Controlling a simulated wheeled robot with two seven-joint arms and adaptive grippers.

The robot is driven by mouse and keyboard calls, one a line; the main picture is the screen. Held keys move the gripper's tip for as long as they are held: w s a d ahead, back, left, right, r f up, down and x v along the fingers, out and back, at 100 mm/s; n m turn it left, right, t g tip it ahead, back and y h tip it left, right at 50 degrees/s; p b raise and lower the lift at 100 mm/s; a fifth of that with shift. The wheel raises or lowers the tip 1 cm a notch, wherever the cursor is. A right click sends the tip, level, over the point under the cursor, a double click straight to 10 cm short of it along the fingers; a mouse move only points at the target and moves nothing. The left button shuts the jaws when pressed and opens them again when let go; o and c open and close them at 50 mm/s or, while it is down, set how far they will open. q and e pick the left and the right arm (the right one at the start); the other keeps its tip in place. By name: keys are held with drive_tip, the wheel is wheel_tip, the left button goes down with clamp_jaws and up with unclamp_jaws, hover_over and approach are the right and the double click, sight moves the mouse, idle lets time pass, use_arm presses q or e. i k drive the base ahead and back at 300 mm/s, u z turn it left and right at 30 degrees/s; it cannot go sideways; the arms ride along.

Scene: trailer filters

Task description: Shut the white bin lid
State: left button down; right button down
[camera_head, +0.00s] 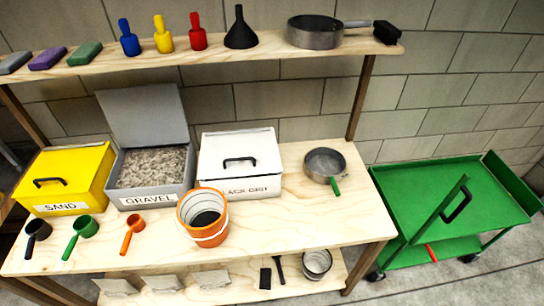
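The white bin (262,191) stands on the workbench, right of the gravel bin. Its white lid (255,143), with a black handle (240,161), lies over the top, and no contents show. It looks down; a small gap at its edge cannot be ruled out. The front label is partly hidden by the orange bucket (187,213) in front. Neither of my grippers is in view.
The grey gravel bin (181,188) has its lid (146,115) raised; the yellow sand bin (88,165) is shut. Scoops lie along the front edge. A sieve (325,165) sits right of the white bin. A shelf (270,53) spans above; a green cart (410,190) stands right.

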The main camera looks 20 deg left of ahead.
sight(254, 151)
drive_tip(key=z, duration=0.65)
drive_tip(key=i, duration=1)
drive_tip(key=u, duration=0.9)
